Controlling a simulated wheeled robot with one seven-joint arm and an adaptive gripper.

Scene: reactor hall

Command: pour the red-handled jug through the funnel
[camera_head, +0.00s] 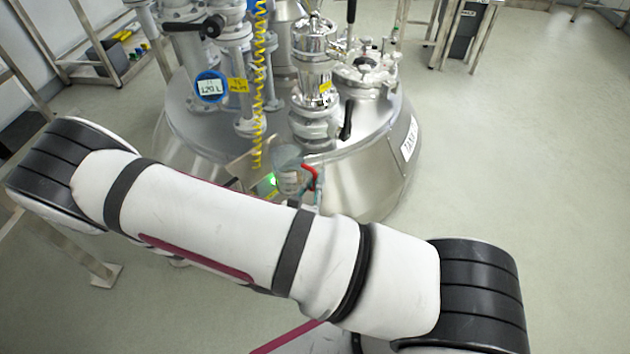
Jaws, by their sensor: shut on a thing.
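The red-handled jug (287,163) is a translucent, greyish vessel in front of the steel tank, just above my arm in the picture. Its red handle (311,177) is on its right side. My gripper (317,192) shows only as a small part at the handle, shut on it. My white forearm hides the rest of the gripper and whatever lies below the jug. I cannot make out the funnel for certain. I cannot tell how far the jug is tilted or what is in it.
The steel tank (365,185) carries pipes, valves and a round blue gauge (210,87). A yellow coiled hose (258,90) hangs close behind the jug. A small panel with a green light (272,181) is left of the jug. The floor (530,150) at right is clear.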

